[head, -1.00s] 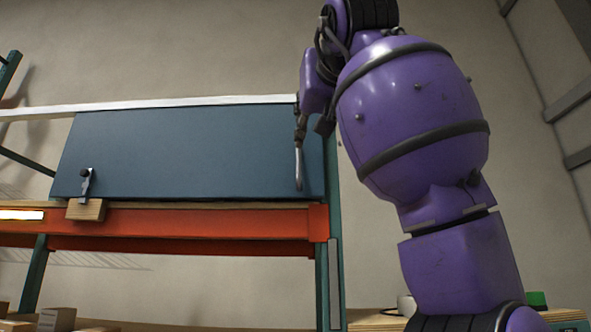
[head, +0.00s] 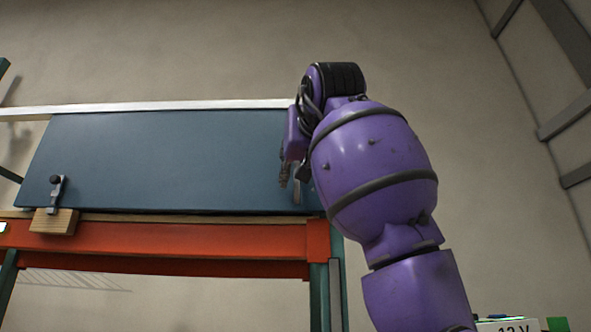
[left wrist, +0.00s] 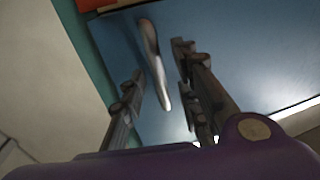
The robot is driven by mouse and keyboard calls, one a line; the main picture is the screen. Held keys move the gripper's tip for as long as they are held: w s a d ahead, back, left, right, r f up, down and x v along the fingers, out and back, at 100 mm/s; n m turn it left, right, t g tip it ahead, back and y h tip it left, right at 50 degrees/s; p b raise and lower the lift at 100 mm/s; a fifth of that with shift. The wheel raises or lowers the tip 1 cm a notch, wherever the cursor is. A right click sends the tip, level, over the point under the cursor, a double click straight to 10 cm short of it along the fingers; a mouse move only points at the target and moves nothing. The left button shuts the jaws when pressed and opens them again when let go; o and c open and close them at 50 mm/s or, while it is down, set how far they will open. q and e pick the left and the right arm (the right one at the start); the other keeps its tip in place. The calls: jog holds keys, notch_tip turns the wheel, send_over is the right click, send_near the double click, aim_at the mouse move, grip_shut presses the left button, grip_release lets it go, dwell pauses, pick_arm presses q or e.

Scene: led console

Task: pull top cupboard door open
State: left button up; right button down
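The top cupboard door is a wide blue panel (head: 170,160) on an orange and teal rack in the head view, and it looks closed. A slim metal handle (head: 297,192) is near its right end. My left gripper (head: 285,178) is in front of that end, partly hidden by my purple arm. In the left wrist view, the handle (left wrist: 153,62) stands out from the blue door (left wrist: 215,50) between the spread fingers of my left gripper (left wrist: 158,65). The fingers are open, with gaps visible around the handle. My right gripper is not in view.
A metal latch with a dark knob (head: 55,190) sits on a wooden block (head: 54,221) at the door's lower left. An orange beam (head: 190,240) runs below the door. A box marked 12 V (head: 508,326) is at the lower right.

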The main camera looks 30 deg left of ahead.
pick_arm(q)
jog(key=shift+w+a, duration=0.5)
jog(key=shift+w, duration=0.05)
jog(key=shift+s+r, duration=0.1)
jog(key=shift+s, duration=0.05)
jog(key=shift+d, duration=0.1)
grip_shut()
